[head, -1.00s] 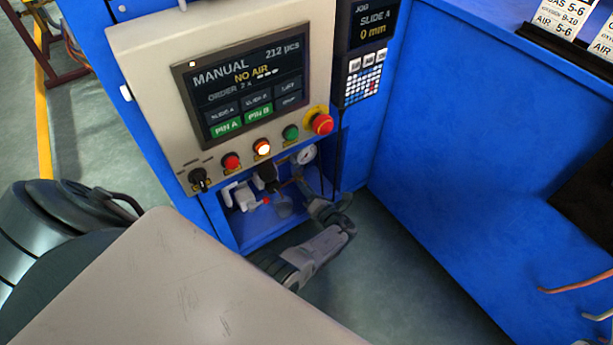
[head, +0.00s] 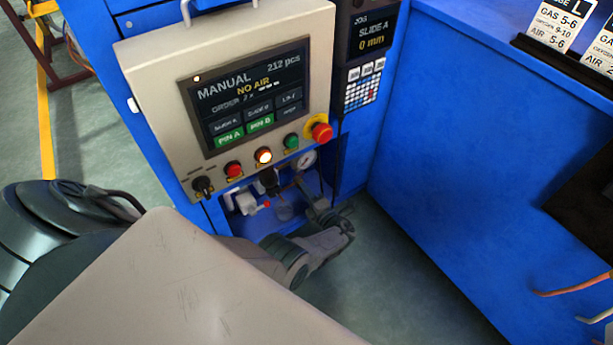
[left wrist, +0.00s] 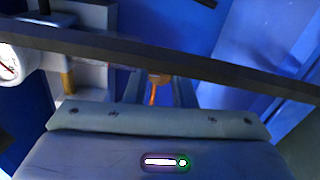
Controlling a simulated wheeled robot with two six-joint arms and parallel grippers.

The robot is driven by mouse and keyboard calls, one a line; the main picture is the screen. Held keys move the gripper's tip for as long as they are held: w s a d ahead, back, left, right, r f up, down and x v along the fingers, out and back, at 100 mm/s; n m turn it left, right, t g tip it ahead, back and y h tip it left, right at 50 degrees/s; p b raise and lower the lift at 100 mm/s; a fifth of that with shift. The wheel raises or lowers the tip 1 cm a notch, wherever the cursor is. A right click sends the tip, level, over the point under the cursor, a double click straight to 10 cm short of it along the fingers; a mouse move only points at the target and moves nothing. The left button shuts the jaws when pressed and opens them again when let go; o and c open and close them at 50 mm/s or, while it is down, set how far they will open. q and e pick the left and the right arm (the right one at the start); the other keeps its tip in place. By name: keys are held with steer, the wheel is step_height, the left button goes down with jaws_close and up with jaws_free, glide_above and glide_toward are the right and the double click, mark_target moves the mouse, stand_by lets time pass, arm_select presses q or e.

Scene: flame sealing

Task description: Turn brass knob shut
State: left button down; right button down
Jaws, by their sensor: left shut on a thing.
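My left gripper (head: 312,196) reaches into the open recess below the control panel, close to the round pressure gauge (head: 306,159). In the left wrist view, a small brass-orange knob (left wrist: 157,82) sits between the two fingers of my left gripper (left wrist: 158,92), and the fingers are shut on it. A dark bar crosses in front and hides part of the knob and fingers. In the head view the gripper largely hides the knob, so its turn angle cannot be told. My right gripper is not in view.
The cream control panel (head: 150,75) reads "NO AIR" on its screen (head: 245,98). White air fittings (head: 244,202) stand in the recess. Blue machine walls (head: 455,150) enclose the right side.

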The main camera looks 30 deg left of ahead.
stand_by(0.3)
arm_select(q)
steer(key=c, duration=1.2)
jaws_free()
steer(key=shift+c, duration=0.2)
steer(key=p+v, duration=0.1)
steer(key=v, duration=0.9)
steer(key=shift+s+d, duration=0.15)
steer(key=shift+d, duration=0.15)
steer(key=shift+f, duration=0.1)
